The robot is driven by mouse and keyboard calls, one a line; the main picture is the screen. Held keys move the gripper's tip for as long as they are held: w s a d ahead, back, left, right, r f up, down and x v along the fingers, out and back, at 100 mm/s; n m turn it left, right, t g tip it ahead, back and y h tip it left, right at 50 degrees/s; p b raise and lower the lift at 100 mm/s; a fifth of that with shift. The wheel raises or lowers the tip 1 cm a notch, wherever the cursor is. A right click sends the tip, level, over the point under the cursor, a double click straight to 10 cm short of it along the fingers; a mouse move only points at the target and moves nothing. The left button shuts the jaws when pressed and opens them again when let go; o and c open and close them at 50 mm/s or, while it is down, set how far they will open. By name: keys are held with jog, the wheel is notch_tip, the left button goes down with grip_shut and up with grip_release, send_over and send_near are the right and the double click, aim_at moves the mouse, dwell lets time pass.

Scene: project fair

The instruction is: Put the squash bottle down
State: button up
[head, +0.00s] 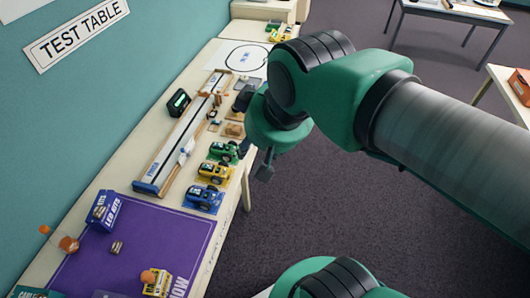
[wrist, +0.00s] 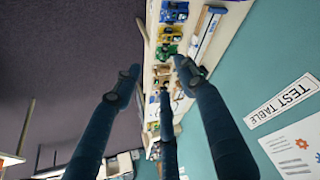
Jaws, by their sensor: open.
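I cannot make out a squash bottle in either view. My gripper (head: 254,132) hangs beside the right edge of the long test table (head: 118,196) in the head view, partly hidden by my own wrist. In the wrist view my gripper (wrist: 158,78) has its dark fingers spread apart, with nothing between them. The table and its small items show beyond the fingertips.
Green, yellow and blue model cars (head: 213,172) stand near the table's right edge, beside a long track (head: 184,138). A purple mat (head: 130,235) with a blue box (head: 104,210) covers the near end. Grey floor (head: 340,215) is open to the right.

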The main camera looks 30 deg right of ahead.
jog(key=shift+s+d+f, duration=0.2)
jog(key=shift+s+f, duration=0.15)
jog(key=shift+s, duration=0.2)
jog(key=shift+s+d+f, duration=0.2)
jog(key=shift+s+f, duration=0.15)
jog(key=shift+s, duration=0.15)
jog(key=shift+f, duration=0.1)
notch_tip(320, 180, down, 6)
jog(key=b, duration=0.6)
jog(key=shift+f+b, duration=0.2)
jog(key=shift+b, duration=0.1)
jog(key=shift+r, duration=0.1)
